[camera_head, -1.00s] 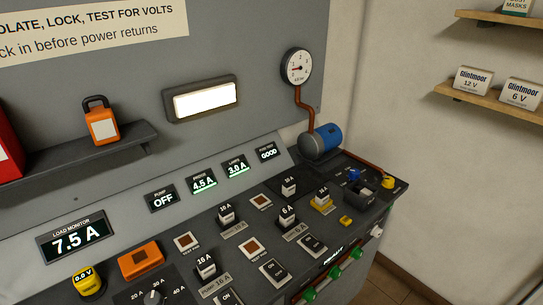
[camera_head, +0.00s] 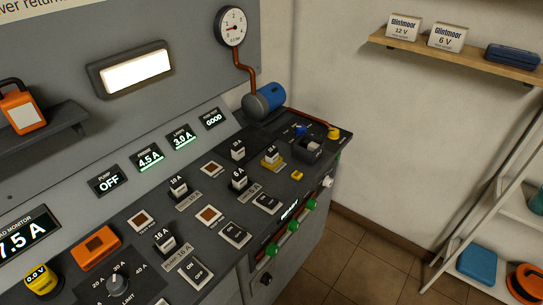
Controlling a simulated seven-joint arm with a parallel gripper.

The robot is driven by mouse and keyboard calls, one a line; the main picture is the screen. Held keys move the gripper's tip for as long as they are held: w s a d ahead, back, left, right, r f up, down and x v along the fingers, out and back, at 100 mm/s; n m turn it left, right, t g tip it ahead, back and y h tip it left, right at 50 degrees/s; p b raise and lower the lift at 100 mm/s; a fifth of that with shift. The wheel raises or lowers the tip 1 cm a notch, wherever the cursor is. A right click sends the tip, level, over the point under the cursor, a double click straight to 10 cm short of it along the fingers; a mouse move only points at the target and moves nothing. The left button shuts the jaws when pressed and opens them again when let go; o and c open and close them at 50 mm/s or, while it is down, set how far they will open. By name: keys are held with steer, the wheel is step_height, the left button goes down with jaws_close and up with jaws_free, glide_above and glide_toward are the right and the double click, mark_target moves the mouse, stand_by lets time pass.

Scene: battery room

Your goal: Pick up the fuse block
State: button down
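Several small white-topped blocks with black bases, which look like fuse blocks, stand on the dark sloping panel (camera_head: 140,270). One marked 16 A (camera_head: 165,241) is nearest. One that seems to read 10 A (camera_head: 178,187) is behind it, and one marked 6 A (camera_head: 239,179) is to the right. Another block (camera_head: 237,150) stands farther back. One more (camera_head: 271,156) sits on a yellow base near the panel's right part. I cannot tell which one the task means. My gripper is not in view.
Switches (camera_head: 235,235), a dial (camera_head: 118,285) and an orange box (camera_head: 96,247) crowd the panel. A blue cylinder (camera_head: 264,101) with a gauge (camera_head: 231,27) stands at the back. A wall shelf (camera_head: 460,63) and a rack (camera_head: 450,250) are at right; bare floor (camera_head: 365,265) lies between.

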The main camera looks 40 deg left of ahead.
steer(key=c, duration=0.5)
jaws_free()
